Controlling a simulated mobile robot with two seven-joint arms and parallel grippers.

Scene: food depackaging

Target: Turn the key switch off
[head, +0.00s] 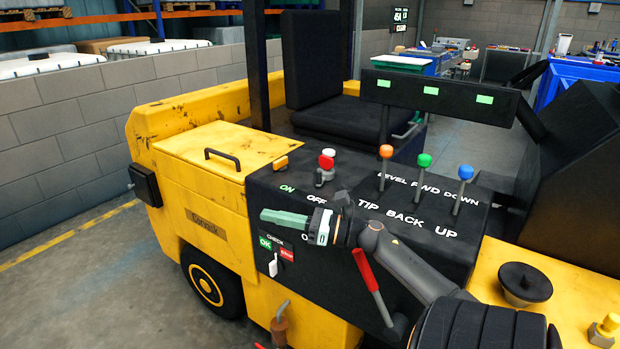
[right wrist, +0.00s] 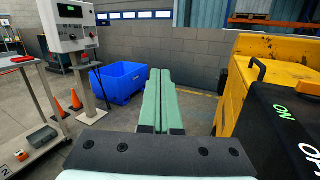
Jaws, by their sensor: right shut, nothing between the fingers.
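My right gripper (head: 268,215) reaches in from the lower right, its green fingers shut and empty, pointing left above the front edge of the black control panel (head: 262,180). In the right wrist view the fingers (right wrist: 160,76) lie together. In the head view a red-and-white knob (head: 326,162) stands behind the ON and OFF labels, apart from the fingers. I cannot tell whether it is the key switch. The gripper hides part of the panel near OFF. My left gripper is not in view.
Orange, green and blue lever knobs (head: 425,160) stand right of the labels. A red-handled lever (head: 367,270) is close to my right arm. A white toggle (head: 273,265) sits below the fingers by OK and STOP.

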